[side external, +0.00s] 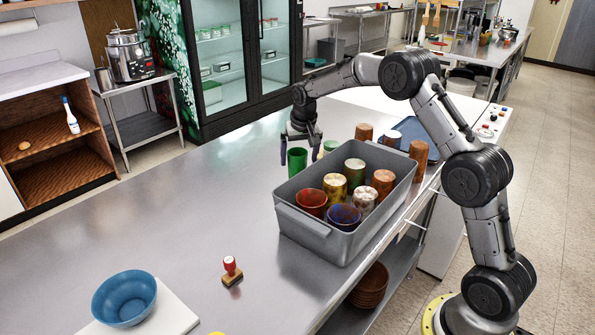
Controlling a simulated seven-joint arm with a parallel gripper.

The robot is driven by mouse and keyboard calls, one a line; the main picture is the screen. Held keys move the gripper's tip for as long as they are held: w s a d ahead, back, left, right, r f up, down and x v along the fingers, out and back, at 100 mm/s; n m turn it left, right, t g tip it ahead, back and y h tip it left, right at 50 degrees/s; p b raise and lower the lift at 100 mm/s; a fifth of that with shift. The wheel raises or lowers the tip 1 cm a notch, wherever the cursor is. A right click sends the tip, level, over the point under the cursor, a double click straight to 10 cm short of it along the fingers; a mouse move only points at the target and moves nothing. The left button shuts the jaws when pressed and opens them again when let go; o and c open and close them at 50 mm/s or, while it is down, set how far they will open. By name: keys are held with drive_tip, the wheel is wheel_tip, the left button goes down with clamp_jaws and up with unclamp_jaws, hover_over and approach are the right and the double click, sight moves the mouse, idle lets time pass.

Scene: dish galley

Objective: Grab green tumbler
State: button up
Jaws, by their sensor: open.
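A green tumbler (297,162) stands upright on the steel counter, just behind the far left corner of the grey bin. Its lower part is partly hidden by the bin's edge. My gripper (300,147) points down at the tumbler, open. One finger reaches down beside the tumbler's left side and the other is to the right near its rim. I cannot tell whether either finger touches it. A paler green cup (329,147) stands just to the right, partly hidden behind the bin.
A red-handled stamp (231,268) and a blue bowl (124,298) are at front left. The counter's left is clear.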

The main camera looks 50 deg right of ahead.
sight(297, 167)
drive_tip(key=x, duration=0.5)
drive_tip(key=shift+w+a, duration=0.15)
drive_tip(key=shift+c, duration=0.2)
drive_tip(key=c, duration=1.3)
